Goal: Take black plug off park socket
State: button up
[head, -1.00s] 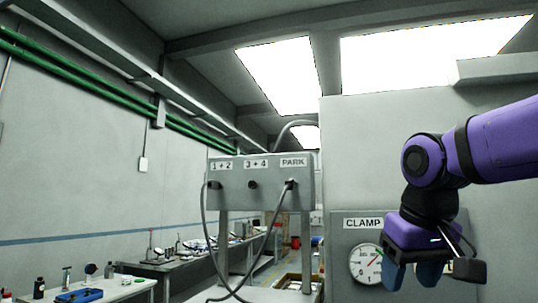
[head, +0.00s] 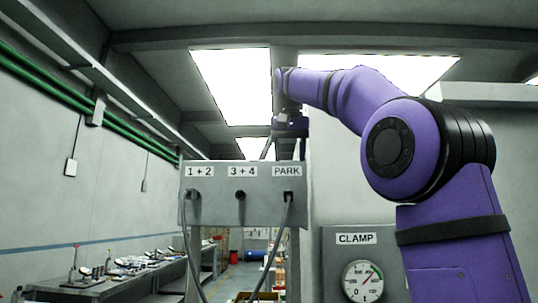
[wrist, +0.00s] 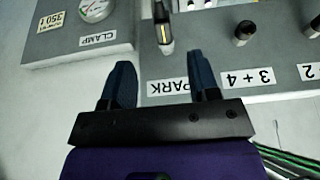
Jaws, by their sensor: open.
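The grey socket panel (head: 215,212) carries the labels 1 + 2, 3 + 4 and PARK. The black plug (head: 288,194) sits in the socket below the PARK label (head: 286,171), with a grey cable hanging from it. In the wrist view the plug (wrist: 165,36) shows upside down with a yellow stripe, ahead of and between my fingertips. My gripper (head: 290,130) is above the panel's PARK end in the head view. In the wrist view my gripper (wrist: 160,62) is open and empty, its fingers on either side of the PARK label and apart from the plug.
A black round fitting (head: 240,195) is at 3 + 4. The CLAMP box with a gauge (head: 362,281) stands to the right. Workbenches (head: 178,272) line the left wall.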

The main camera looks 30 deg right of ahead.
aim_at(289, 191)
jog(key=x, duration=1)
jog(key=shift+w+d+f, duration=0.1)
jog(key=shift+w+f, duration=0.1)
jog(key=shift+w, duration=0.1)
jog(key=c, duration=1)
jog(key=shift+s+a, duration=0.7)
jog(key=shift+s, duration=0.25)
jog(key=shift+s+a, duration=0.65)
jog(key=shift+s, duration=0.35)
